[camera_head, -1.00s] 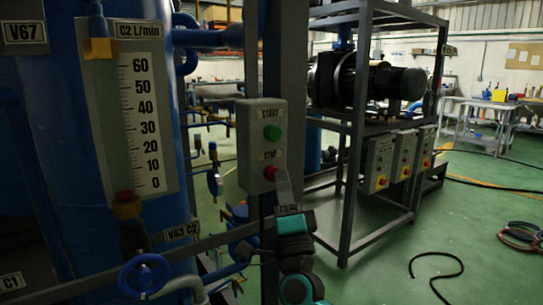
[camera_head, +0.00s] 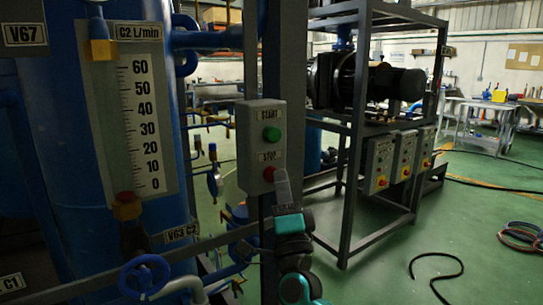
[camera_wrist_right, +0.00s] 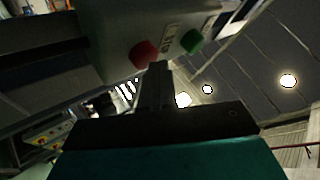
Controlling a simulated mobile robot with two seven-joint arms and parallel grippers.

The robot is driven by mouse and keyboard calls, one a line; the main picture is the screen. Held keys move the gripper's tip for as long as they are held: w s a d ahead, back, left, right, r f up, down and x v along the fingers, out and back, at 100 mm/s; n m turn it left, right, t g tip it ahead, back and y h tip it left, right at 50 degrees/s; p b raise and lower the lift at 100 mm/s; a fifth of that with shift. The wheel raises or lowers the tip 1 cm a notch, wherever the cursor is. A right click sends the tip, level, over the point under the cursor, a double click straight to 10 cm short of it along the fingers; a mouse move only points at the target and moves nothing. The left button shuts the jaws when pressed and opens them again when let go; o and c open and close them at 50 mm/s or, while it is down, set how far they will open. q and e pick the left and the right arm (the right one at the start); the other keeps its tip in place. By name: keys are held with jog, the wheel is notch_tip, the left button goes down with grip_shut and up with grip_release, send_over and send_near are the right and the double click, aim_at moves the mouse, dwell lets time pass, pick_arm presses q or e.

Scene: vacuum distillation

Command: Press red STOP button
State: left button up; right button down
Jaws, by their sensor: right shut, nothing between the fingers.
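The grey control box (camera_head: 260,146) is mounted on a dark post. It has a green START button (camera_head: 271,133) above and a red STOP button (camera_head: 269,174) below. My right gripper (camera_head: 282,177) is shut and empty, its fingertips right at the STOP button and partly covering its right side. In the right wrist view the shut fingers (camera_wrist_right: 159,72) point at the red button (camera_wrist_right: 143,54), with the green button (camera_wrist_right: 191,41) to its right. The tips look at or very near the red button; I cannot tell if it is pushed in. My left gripper is not in view.
A blue column with a flow scale (camera_head: 139,122) and a blue valve wheel (camera_head: 144,276) stand at left. A metal frame (camera_head: 350,150) with a motor and several switch boxes (camera_head: 404,158) stands at right. Black hose (camera_head: 436,268) lies on open green floor.

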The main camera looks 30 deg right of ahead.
jog(key=shift+a+f+y, duration=0.15)
jog(key=shift+f+y, duration=0.05)
jog(key=shift+y, duration=0.1)
jog(key=shift+s+d+p, duration=0.15)
jog(key=shift+s+p, duration=0.25)
jog(key=shift+s, duration=1.05)
jog(key=shift+s+d+p, duration=0.15)
jog(key=shift+s+p, duration=0.25)
jog(key=shift+s, duration=1.05)
